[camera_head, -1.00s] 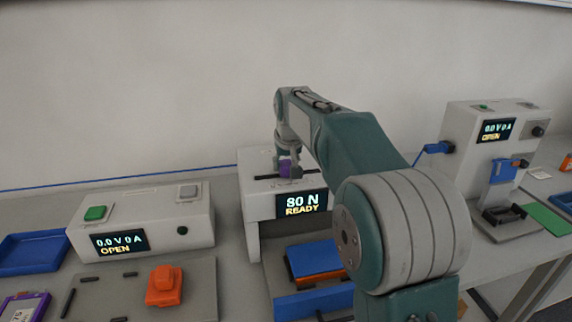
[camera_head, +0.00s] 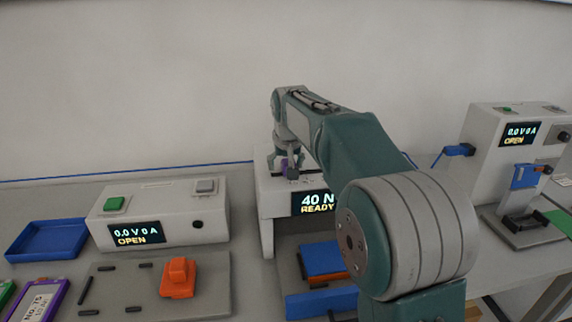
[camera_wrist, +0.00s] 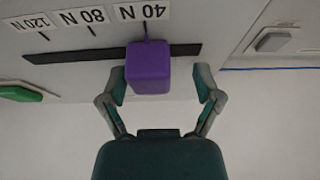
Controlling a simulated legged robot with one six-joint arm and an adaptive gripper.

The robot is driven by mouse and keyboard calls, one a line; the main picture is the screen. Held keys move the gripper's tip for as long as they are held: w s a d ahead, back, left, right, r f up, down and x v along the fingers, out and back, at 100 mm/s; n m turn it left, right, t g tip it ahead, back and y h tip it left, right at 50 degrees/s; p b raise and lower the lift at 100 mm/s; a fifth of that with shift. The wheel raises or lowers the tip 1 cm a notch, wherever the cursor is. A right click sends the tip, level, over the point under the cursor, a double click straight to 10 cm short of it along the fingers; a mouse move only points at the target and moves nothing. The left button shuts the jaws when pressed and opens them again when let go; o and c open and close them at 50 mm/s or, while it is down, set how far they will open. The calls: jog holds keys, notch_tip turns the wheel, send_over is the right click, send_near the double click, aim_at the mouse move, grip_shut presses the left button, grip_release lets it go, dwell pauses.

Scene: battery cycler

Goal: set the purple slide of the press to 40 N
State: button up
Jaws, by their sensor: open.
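The press (camera_head: 266,218) is a light grey housing in the middle of the bench, and its display (camera_head: 317,202) reads 40 N READY. In the wrist view the purple slide (camera_wrist: 148,68) sits in a dark slot (camera_wrist: 70,55), in line with the 40 N label (camera_wrist: 141,11). The 80 N and 120 N labels lie to its left. My gripper (camera_wrist: 160,84) is open, with one finger on each side of the slide and visible gaps to both. In the head view the slide is mostly hidden by my gripper (camera_head: 289,170).
A tester (camera_head: 160,214) with a green button stands left of the press, with an orange clamp (camera_head: 178,278) before it. A blue tray (camera_head: 47,240) is at far left. Another tester (camera_head: 490,135) stands at right. A blue block (camera_head: 322,258) lies under the press.

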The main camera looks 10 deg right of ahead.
jog(key=shift+d, duration=0.1)
jog(key=shift+r, duration=0.25)
jog(key=v, duration=1.1)
jog(key=shift+s+r, duration=0.15)
jog(key=shift+s, duration=0.05)
jog(key=s+d+f, duration=0.2)
jog(key=s+d, duration=0.1)
jog(key=s, duration=1.3)
jog(key=s+d+f+t, duration=0.1)
jog(key=s+f, duration=1.2)
jog(key=s, duration=0.3)
jog(key=shift+d, duration=0.3)
